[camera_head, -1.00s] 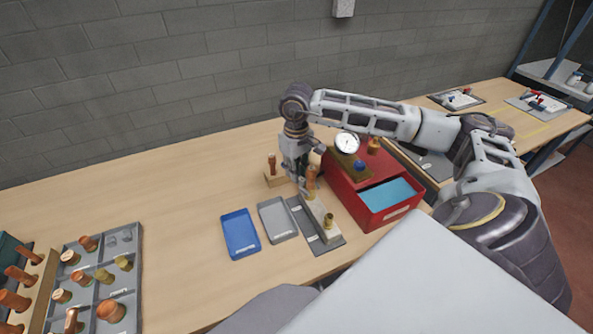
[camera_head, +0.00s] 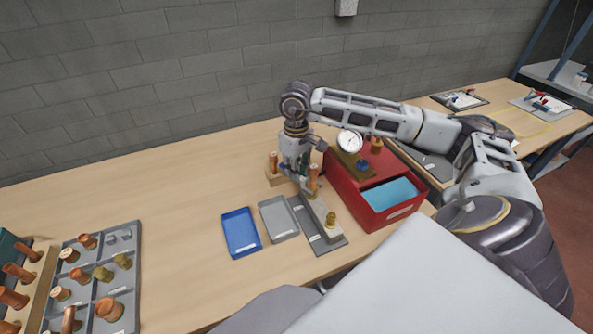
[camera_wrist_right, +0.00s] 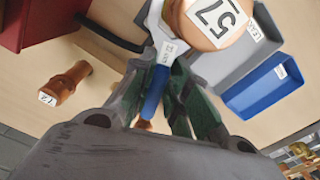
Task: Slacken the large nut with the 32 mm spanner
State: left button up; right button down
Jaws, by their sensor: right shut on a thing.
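My right gripper (camera_head: 297,182) points down beside the upright copper piece (camera_head: 313,177) on the grey bar fixture (camera_head: 319,207). In the right wrist view the gripper (camera_wrist_right: 160,110) is shut on the blue handle of a spanner (camera_wrist_right: 154,92). A white label on the spanner seems to read 32 mm. Its pale head reaches the copper piece marked 57 (camera_wrist_right: 212,20); I cannot tell if it sits around a nut. The large nut is not clearly visible at the spanner. A brass fitting (camera_head: 331,219) stands at the fixture's near end. My left gripper is not in view.
A red box (camera_head: 352,199) with a gauge (camera_head: 350,141) stands right of the fixture. A grey tray (camera_head: 278,219) and a blue tray (camera_head: 240,232) lie to its left. A compartment tray (camera_head: 135,262) of copper parts is far left. The table between is clear.

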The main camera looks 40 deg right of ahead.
jog(key=shift+a+n+b, duration=0.35)
jog(key=shift+n+b, duration=0.25)
jog(key=shift+n, duration=0.1)
jog(key=shift+s+a+n+b, duration=0.1)
jog(key=shift+a+n+b, duration=0.05)
jog(key=shift+n+b, duration=0.15)
dwell(0.7)
jog(key=shift+a+n, duration=0.15)
jog(key=shift+n, duration=0.15)
jog(key=shift+s+a+b, duration=0.1)
jog(key=shift+b, duration=0.25)
jog(key=shift+a+n, duration=0.1)
jog(key=shift+n, duration=0.2)
jog(key=shift+s+a+n+b, duration=0.2)
jog(key=shift+a+n+b, duration=0.05)
jog(key=shift+n+b, duration=0.4)
jog(key=shift+s+a+r+n+b, duration=0.1)
jog(key=shift+s+a+n+b, duration=0.25)
jog(key=shift+s+n+b, duration=0.25)
dwell(0.7)
